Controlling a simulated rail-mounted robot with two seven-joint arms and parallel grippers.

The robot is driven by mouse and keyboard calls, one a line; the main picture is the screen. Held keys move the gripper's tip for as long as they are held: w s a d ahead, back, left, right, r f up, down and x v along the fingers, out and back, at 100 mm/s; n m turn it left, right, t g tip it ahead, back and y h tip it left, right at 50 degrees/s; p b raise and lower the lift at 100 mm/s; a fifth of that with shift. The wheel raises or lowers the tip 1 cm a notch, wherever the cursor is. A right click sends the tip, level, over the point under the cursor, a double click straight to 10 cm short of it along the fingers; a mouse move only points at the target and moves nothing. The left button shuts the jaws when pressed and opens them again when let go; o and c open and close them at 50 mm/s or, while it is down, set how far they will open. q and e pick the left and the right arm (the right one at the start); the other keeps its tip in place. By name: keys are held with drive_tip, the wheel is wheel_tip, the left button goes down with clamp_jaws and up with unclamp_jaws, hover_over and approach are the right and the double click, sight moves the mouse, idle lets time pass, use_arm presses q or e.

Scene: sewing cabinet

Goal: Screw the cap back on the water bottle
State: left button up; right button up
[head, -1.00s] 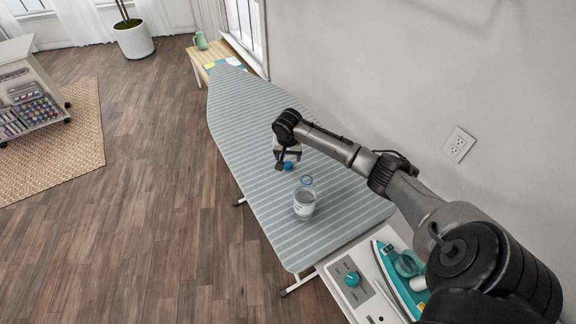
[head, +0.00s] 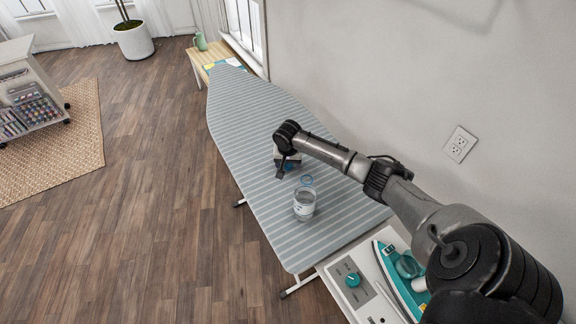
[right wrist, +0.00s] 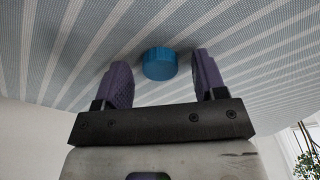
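The clear water bottle (head: 304,206) stands upright on the striped ironing board, with a blue ring (head: 307,181) at its neck. The blue cap (right wrist: 160,64) lies on the board cover in the right wrist view. My right gripper (head: 283,170) is low over the board, beyond the bottle, and mostly hides the cap in the head view. In the right wrist view its two purple fingers (right wrist: 161,72) are open, one on each side of the cap, with a gap on both sides. My left gripper is not in view.
The ironing board (head: 245,120) is otherwise bare on its far part. A teal iron (head: 398,280) rests on a white stand (head: 345,290) at the board's near end. The wall (head: 400,80) runs along the board's right side.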

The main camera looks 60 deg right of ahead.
sight(288, 165)
drive_tip(key=c, duration=0.9)
drive_tip(key=shift+c, duration=0.2)
wheel_tip(288, 165, up, 10)
drive_tip(key=p, duration=0.1)
drive_tip(key=shift+a, duration=0.1)
